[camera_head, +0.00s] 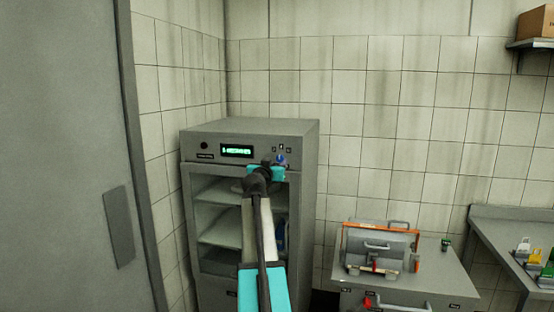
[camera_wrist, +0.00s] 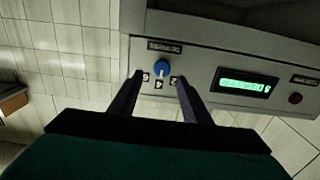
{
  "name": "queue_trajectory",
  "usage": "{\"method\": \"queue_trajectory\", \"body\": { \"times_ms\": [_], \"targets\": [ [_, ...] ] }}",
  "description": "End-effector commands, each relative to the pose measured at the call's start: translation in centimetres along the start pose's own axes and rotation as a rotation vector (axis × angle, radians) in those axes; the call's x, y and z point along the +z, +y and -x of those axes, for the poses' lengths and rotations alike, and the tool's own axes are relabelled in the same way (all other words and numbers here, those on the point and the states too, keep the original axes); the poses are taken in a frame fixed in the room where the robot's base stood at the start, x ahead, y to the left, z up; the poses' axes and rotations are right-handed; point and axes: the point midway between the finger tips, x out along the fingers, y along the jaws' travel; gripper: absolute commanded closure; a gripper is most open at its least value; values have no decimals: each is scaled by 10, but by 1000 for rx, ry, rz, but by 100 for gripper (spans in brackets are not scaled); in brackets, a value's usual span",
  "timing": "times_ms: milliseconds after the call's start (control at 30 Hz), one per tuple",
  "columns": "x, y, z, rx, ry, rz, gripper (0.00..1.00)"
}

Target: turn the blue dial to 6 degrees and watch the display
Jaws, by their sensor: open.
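The blue dial (camera_head: 281,159) sits on the front panel of a grey cabinet (camera_head: 306,200), right of the display. In the wrist view the blue dial (camera_wrist: 161,68) has a white pointer mark and small labels beside it. My gripper (camera_wrist: 154,80) is open, its two dark fingers on either side of the dial; I cannot tell if they touch it. In the head view my gripper (camera_head: 273,165) partly covers the panel near the dial. The display (camera_head: 237,151) is lit green; its characters are too small to read surely. It also shows in the wrist view (camera_wrist: 246,82).
Below the panel the cabinet has pale shelves (camera_head: 222,232) behind its front. A bench with a grey machine with an orange frame (camera_head: 380,249) stands to the right. A side table (camera_head: 510,235) holds small coloured items. A grey door (camera_head: 65,150) is at left.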

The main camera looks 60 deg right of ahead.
Motion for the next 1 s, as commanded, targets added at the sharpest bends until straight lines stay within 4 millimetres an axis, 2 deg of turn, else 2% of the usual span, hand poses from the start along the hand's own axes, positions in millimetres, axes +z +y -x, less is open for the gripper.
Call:
{"method": "queue_trajectory", "body": {
  "times_ms": [200, 400, 867, 1000],
  "targets": [
    [-3, -1, -26, 0, -1, 0, 56],
    [-1, -1, -41, 0, -1, 0, 56],
    [0, 0, -46, 0, 0, 0, 56],
    [0, 0, -46, -1, 0, 0, 77]
  ]
}}
